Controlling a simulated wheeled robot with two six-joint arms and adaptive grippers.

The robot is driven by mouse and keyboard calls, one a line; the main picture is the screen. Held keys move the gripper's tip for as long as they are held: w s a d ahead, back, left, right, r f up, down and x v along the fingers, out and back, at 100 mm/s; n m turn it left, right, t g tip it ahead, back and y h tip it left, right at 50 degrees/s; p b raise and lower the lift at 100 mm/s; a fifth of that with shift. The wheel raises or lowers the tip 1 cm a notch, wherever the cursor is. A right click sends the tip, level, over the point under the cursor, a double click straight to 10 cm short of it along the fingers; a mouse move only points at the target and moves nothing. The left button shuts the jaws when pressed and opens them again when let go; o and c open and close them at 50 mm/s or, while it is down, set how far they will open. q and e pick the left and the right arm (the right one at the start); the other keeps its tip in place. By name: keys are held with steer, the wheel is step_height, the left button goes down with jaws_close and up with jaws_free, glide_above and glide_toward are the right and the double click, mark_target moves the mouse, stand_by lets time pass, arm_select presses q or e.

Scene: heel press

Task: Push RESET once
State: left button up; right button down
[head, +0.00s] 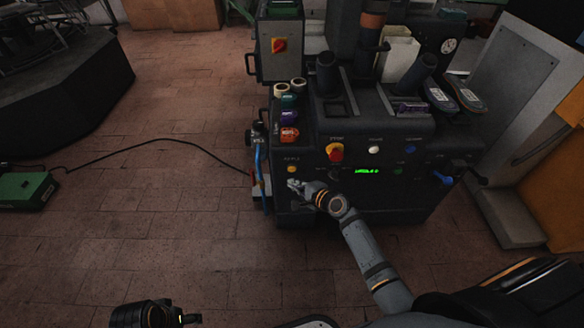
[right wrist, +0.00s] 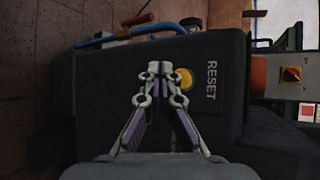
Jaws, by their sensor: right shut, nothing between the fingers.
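The yellow RESET button (head: 291,169) sits at the left end of the front panel of the dark machine. In the right wrist view the yellow button (right wrist: 184,79) is beside the word RESET, partly hidden by my fingers. My right gripper (head: 291,184) is shut and empty in front of the panel, just below the button. In the right wrist view its closed fingertips (right wrist: 160,68) lie just left of the button. I cannot tell whether they touch the panel.
On the same panel are a red STOP knob (head: 335,152) on yellow, a white button (head: 374,150), a blue button (head: 410,149) and a green display (head: 367,171). A blue hose (head: 259,170) runs down the machine's left side. The brick floor (head: 150,200) on the left is mostly clear.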

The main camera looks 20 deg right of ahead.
arm_select(q)
steer(key=shift+r, duration=0.45)
arm_select(e)
steer(key=shift+s+a, duration=0.3)
steer(key=shift+s, duration=0.65)
